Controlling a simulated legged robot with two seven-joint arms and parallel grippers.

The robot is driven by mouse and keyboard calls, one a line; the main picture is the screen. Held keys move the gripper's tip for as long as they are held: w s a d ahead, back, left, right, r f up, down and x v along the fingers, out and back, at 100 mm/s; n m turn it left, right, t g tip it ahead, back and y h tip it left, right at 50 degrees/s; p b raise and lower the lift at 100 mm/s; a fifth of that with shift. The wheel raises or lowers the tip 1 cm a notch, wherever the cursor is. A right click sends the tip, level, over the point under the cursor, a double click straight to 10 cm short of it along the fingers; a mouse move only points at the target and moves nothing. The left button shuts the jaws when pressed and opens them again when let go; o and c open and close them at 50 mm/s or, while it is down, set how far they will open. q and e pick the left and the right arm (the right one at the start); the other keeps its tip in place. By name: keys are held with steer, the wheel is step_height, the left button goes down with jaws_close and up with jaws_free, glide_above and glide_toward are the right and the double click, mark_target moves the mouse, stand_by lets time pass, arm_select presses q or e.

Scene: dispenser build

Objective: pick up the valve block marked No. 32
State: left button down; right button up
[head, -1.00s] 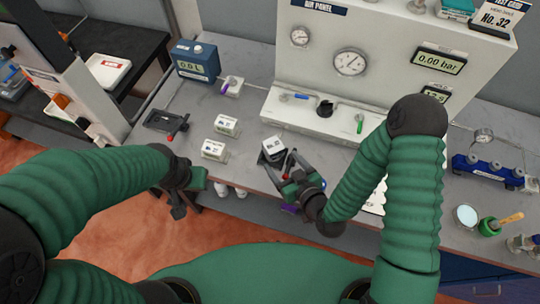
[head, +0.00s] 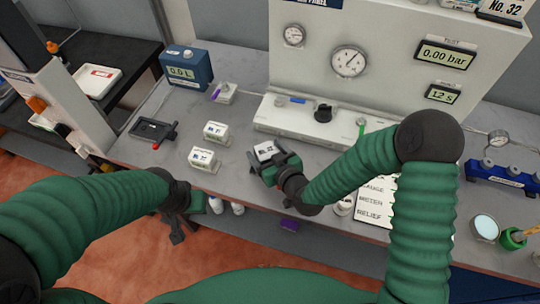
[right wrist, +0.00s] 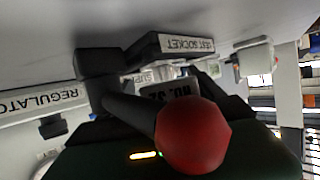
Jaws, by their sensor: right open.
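The valve block marked No. 32 (head: 266,149) is a small white block on the grey bench, at its front half. Its label, No. 32, shows in the right wrist view (right wrist: 178,88). My right gripper (head: 272,166) is open at the block, its dark fingers on both sides in the wrist view; I cannot tell whether they touch it. A red ball close to the lens hides the block's lower part there. My left gripper (head: 180,228) hangs low in front of the bench, away from the block; its jaws are unclear.
Two similar white blocks (head: 215,131) (head: 202,158) stand to the left. A black socket with a red-knobbed lever (head: 152,130) lies farther left, labelled TEST SOCKET in the wrist view (right wrist: 186,45). The white air panel (head: 300,122) rises behind. A white printed sheet (head: 376,207) lies to the right.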

steer(key=shift+s+a, duration=0.1)
steer(key=shift+a, duration=0.6)
steer(key=c, duration=1.2)
steer(key=shift+d, duration=0.35)
jaws_close()
steer(key=shift+a+r, duration=0.15)
